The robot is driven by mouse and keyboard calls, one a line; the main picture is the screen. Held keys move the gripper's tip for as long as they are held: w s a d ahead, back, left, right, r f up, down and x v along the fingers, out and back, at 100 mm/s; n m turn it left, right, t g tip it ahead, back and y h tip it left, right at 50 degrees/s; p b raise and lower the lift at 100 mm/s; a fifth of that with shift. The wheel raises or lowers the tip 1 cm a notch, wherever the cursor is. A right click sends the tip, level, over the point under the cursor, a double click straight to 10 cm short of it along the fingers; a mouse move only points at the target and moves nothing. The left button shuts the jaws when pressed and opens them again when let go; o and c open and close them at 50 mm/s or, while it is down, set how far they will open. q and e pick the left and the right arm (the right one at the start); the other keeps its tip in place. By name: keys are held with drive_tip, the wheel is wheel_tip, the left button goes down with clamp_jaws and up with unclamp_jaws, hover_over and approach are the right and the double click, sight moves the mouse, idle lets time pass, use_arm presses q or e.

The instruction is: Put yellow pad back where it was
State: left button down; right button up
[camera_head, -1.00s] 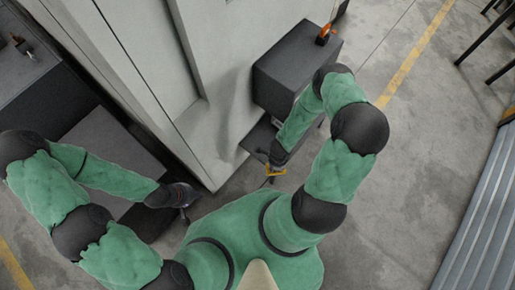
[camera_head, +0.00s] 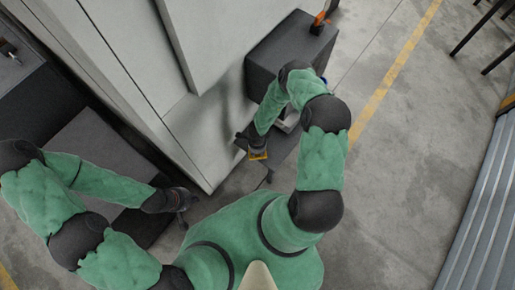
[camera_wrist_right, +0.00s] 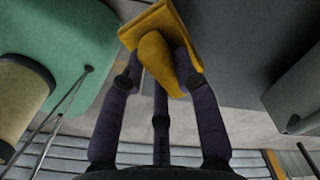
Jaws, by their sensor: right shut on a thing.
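The yellow pad (camera_head: 258,155) is a small flat piece with a rounded yellow grip. My right gripper (camera_head: 256,146) is shut on it. In the right wrist view, the fingers of my right gripper (camera_wrist_right: 160,72) close around the rounded grip, and the flat part of the yellow pad (camera_wrist_right: 172,20) lies beyond the fingertips. In the head view the pad is by the left edge of a dark low surface (camera_head: 281,160); I cannot tell whether it touches it. My left gripper (camera_head: 183,208) hangs at the lower left, too small to tell open from shut.
A dark grey box (camera_head: 285,50) with an orange item (camera_head: 320,20) on top stands beyond my right arm. A tall pale cabinet (camera_head: 205,130) is left of the pad. A dark platform (camera_head: 100,150) lies near my left arm. The concrete floor (camera_head: 410,190) at right is open.

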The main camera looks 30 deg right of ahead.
drive_tip(key=shift+s+f, duration=0.1)
drive_tip(key=shift+f, duration=1.1)
drive_tip(key=shift+b, duration=0.3)
drive_tip(key=shift+f, duration=0.15)
drive_tip(key=o, duration=1)
wheel_tip(320, 180, up, 12)
drive_tip(key=p, duration=0.5)
drive_tip(key=shift+a, duration=0.1)
drive_tip(key=s+a+r+n+y, duration=0.1)
drive_tip(key=s+a+r+n, duration=0.2)
drive_tip(key=n, duration=0.3)
drive_tip(key=s+a+r+n+y, duration=0.1)
drive_tip(key=s+a+r+n, duration=0.3)
drive_tip(key=a+r+n, duration=0.1)
drive_tip(key=s+a+r+n+y, duration=0.2)
drive_tip(key=a+n, duration=0.4)
drive_tip(key=n, duration=0.3)
drive_tip(key=shift+s+a+r, duration=0.1)
drive_tip(key=shift+s+r, duration=0.75)
drive_tip(key=shift+r, duration=0.05)
